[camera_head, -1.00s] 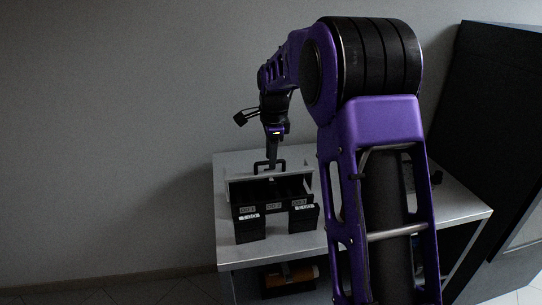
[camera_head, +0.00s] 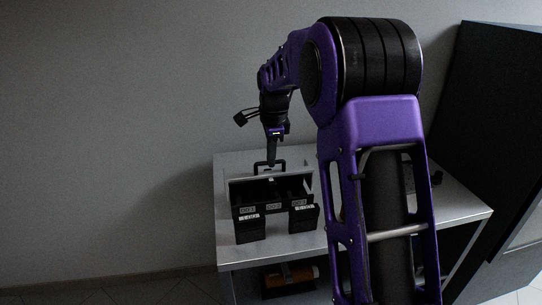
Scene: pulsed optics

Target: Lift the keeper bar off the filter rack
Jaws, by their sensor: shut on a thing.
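The filter rack (camera_head: 249,229) is black, with labelled slots along its front, and stands on the grey table. The keeper bar (camera_head: 241,180) is a pale grey strip along the top rear of the rack, with a black loop handle (camera_head: 284,164) rising from its middle. My gripper (camera_head: 271,161) points straight down and is shut on the handle. The fingertips partly cover the handle, and their exact grip is too small to see.
The table (camera_head: 228,250) has bare metal around the rack. A dark object with an orange part (camera_head: 303,274) sits on the shelf below. My arm hides much of the table's right side. A tall dark cabinet (camera_head: 490,110) stands at the right, and a grey wall is behind.

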